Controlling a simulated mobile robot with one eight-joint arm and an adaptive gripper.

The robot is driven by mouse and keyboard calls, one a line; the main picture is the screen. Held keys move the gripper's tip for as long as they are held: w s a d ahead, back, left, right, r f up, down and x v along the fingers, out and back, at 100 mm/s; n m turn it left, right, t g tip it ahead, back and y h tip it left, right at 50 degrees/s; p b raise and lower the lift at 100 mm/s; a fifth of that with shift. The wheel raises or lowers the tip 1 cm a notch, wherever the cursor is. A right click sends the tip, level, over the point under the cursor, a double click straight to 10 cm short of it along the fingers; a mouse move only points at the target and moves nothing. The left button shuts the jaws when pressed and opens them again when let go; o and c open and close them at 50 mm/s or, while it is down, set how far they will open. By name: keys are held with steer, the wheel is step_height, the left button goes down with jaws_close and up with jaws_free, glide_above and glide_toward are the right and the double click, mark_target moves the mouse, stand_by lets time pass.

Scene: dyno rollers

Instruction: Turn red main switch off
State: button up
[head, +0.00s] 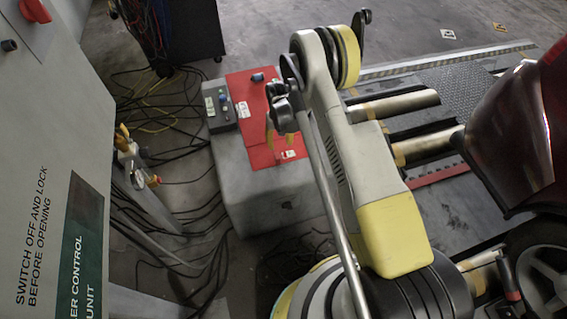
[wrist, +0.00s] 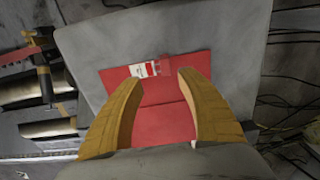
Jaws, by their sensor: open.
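The red main switch (head: 36,11) is a rotary knob high on the grey control cabinet (head: 60,110), at the top left edge of the head view. It is partly cut off by the top of the picture, and its setting is hard to read. It does not show in the wrist view. My gripper (head: 282,130) is well to the right of the cabinet, above a grey box with a red top, pointing down. In the wrist view my gripper (wrist: 158,80) shows two tan fingers spread apart with nothing between them.
The grey box (head: 250,185) with the red panel (wrist: 160,120) stands below my gripper. Loose black cables (head: 180,180) cover the floor between it and the cabinet. Rollers (head: 395,104) and a dark red vehicle (head: 510,135) are on the right.

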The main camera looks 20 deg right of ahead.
mark_target(277, 156)
step_height(277, 156, down, 5)
steer(key=shift+w+a+f+b, duration=0.1)
steer(key=shift+w+a+b, duration=0.05)
steer(key=shift+b, duration=0.75)
steer(key=f+b, duration=0.2)
steer(key=f, duration=0.1)
steer(key=f+b, duration=0.1)
steer(key=f, duration=0.1)
steer(key=shift+w+a, duration=0.25)
steer(key=shift+a, duration=0.1)
steer(key=shift+r, duration=0.1)
jaws_close()
